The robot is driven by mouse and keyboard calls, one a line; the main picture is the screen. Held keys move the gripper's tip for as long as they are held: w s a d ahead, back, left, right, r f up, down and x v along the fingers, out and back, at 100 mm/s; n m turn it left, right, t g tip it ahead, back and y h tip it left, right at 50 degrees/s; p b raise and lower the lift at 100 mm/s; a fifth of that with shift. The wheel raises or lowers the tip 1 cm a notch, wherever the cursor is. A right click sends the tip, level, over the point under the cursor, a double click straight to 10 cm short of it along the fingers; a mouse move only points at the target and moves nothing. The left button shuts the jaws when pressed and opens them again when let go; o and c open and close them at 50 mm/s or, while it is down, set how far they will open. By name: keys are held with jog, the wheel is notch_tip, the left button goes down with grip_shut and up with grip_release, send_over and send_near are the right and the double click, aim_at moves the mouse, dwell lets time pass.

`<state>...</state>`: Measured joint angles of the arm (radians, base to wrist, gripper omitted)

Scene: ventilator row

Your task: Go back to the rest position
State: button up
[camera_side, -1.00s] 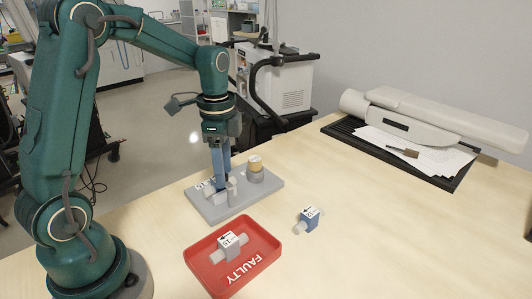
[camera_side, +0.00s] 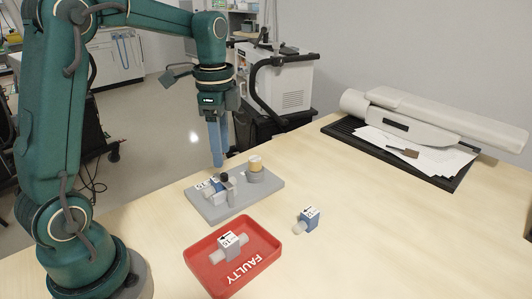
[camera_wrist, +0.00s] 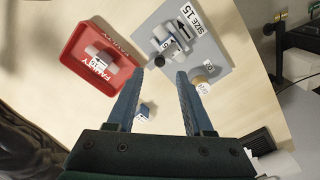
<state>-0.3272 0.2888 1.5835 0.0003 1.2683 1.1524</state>
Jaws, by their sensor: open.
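My gripper (camera_side: 218,148) hangs above the back of the grey base plate (camera_side: 210,209), apart from it. In the wrist view my gripper (camera_wrist: 162,73) shows two blue fingers spread apart with nothing between them. The plate carries a blue and white valve part (camera_side: 213,189) with a black knob, lying at its holder. A grey post with a tan cap (camera_side: 255,164) stands at the plate's far right corner. In the wrist view the plate (camera_wrist: 208,45) bears a "SIZE 15" label.
A red tray (camera_side: 207,277) marked FAULTY holds a white and grey valve (camera_side: 231,243). A blue and white valve (camera_side: 308,218) lies loose to its right. A black mat (camera_side: 445,180) with papers and a long grey device lies at the back right. The table's right middle is clear.

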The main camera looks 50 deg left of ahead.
jog(key=shift+d+r, duration=0.15)
jog(key=s+d+r+n+t, duration=0.1)
jog(key=s+d+n+t, duration=0.4)
jog(key=s+d+n, duration=0.4)
jog(key=s, duration=0.3)
jog(key=shift+r+t, duration=0.3)
jog(key=shift+r, duration=0.05)
dwell(0.5)
